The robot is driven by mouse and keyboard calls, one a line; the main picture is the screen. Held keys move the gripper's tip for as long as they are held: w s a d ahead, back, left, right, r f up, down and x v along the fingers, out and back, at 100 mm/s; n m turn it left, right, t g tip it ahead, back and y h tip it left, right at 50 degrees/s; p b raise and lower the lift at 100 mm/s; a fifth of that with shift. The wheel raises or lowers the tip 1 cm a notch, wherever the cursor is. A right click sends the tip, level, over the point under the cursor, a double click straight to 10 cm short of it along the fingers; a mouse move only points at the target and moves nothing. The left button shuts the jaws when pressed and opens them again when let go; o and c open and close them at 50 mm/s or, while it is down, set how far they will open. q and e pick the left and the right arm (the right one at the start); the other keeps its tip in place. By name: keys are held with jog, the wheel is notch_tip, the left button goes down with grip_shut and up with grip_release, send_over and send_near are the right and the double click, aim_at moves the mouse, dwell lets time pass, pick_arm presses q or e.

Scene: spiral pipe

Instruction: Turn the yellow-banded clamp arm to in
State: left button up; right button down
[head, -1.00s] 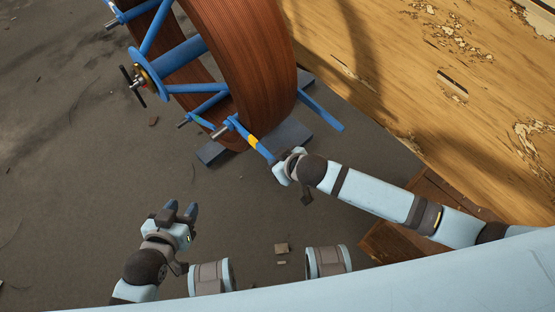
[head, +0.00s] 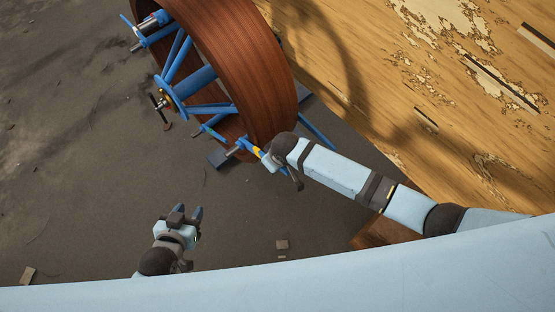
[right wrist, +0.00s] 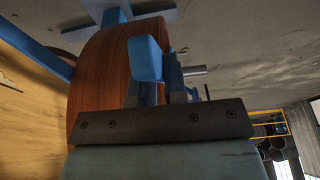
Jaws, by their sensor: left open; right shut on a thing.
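The yellow-banded clamp arm (head: 257,150) is a blue bar with a yellow band, low on the near side of the brown coiled pipe (head: 252,75). Its outer end is at my right gripper (head: 268,161), which is shut on it and partly hidden by its own wrist. In the right wrist view a blue bar end (right wrist: 147,60) stands above the dark gripper base, in front of the brown coil (right wrist: 100,75). My left gripper (head: 187,213) is open and empty, above the floor and apart from the coil.
The blue spoked frame (head: 197,82) carries a dark handle (head: 158,107) at its hub and other blue arms. A worn wooden surface (head: 400,70) lies to the right. The grey floor (head: 80,170) at left is mostly open.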

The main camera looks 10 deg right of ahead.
pick_arm(q)
jog(key=shift+r+p, duration=0.9)
jog(key=shift+r, duration=0.45)
pick_arm(e)
jog(key=shift+w+a+r+g+h, duration=0.15)
jog(key=shift+w+a+r+g, duration=0.05)
jog(key=shift+r, duration=0.25)
jog(key=shift+w+a+r+g+h, duration=0.15)
jog(key=shift+w+r+g, duration=0.05)
jog(key=shift+r, duration=0.25)
jog(key=c, duration=1.2)
grip_release()
jog(key=shift+o, duration=0.2)
pick_arm(q)
jog(key=shift+r, duration=0.25)
pick_arm(e)
notch_tip(320, 180, up, 14)
jog(key=s+d, duration=0.1)
jog(key=shift+s+d+f, duration=0.2)
jog(key=shift+s, duration=0.2)
